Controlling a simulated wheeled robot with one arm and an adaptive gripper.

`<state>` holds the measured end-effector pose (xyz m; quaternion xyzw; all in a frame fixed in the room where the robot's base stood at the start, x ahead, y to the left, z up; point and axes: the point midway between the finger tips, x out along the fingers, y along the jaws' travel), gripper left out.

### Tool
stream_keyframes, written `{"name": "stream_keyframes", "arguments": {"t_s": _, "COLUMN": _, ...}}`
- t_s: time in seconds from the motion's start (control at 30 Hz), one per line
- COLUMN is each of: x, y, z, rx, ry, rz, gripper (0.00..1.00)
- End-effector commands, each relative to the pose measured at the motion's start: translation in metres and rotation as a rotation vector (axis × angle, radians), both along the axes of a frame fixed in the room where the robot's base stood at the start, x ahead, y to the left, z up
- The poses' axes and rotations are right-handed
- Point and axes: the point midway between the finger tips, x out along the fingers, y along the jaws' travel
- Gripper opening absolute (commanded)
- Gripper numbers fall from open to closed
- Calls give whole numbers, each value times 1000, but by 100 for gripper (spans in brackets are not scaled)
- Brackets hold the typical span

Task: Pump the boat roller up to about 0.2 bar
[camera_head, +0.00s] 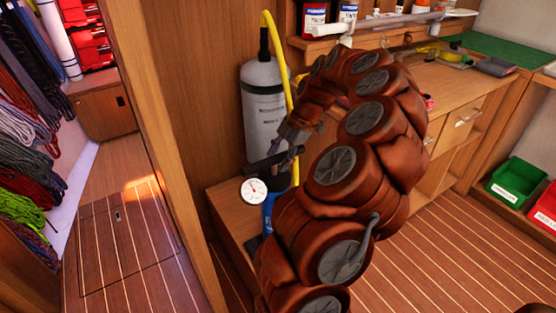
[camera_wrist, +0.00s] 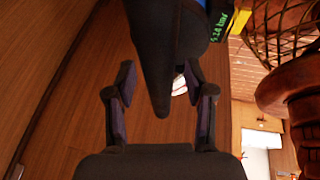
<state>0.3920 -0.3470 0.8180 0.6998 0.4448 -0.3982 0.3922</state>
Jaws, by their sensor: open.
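A blue hand inflator (camera_head: 268,212) with a round white dial gauge (camera_head: 253,190) stands by the wooden locker below the grey cylinder. In the wrist view, its blue body (camera_wrist: 215,8) shows at the top edge with a green readout ending in ".14 bar"; the first digit is unclear. A long black lever-like part (camera_wrist: 160,65) lies between the fingers of my gripper (camera_wrist: 160,85). The fingers are apart, one on each side of it; I cannot tell whether they touch it. In the head view, my gripper (camera_head: 285,147) is small and dark above the gauge. I cannot identify the boat roller.
A grey cylinder (camera_head: 266,100) with a yellow hose (camera_head: 283,60) stands close behind my gripper. A wooden partition (camera_head: 160,120) is on the left, with coiled lines (camera_head: 25,120) beyond. A workbench (camera_head: 450,90) and green bin (camera_head: 517,181) are right.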

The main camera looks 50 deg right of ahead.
Motion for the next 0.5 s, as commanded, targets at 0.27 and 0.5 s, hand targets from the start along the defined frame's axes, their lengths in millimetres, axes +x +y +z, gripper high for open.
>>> {"name": "stream_keyframes", "arguments": {"t_s": 0.27, "x": -12, "y": -14, "z": 39, "rx": -1, "ry": -1, "rz": -1, "gripper": 54}}
{"name": "stream_keyframes", "arguments": {"t_s": 0.5, "x": -22, "y": -25, "z": 71, "rx": -3, "ry": -1, "rz": -2, "gripper": 54}}
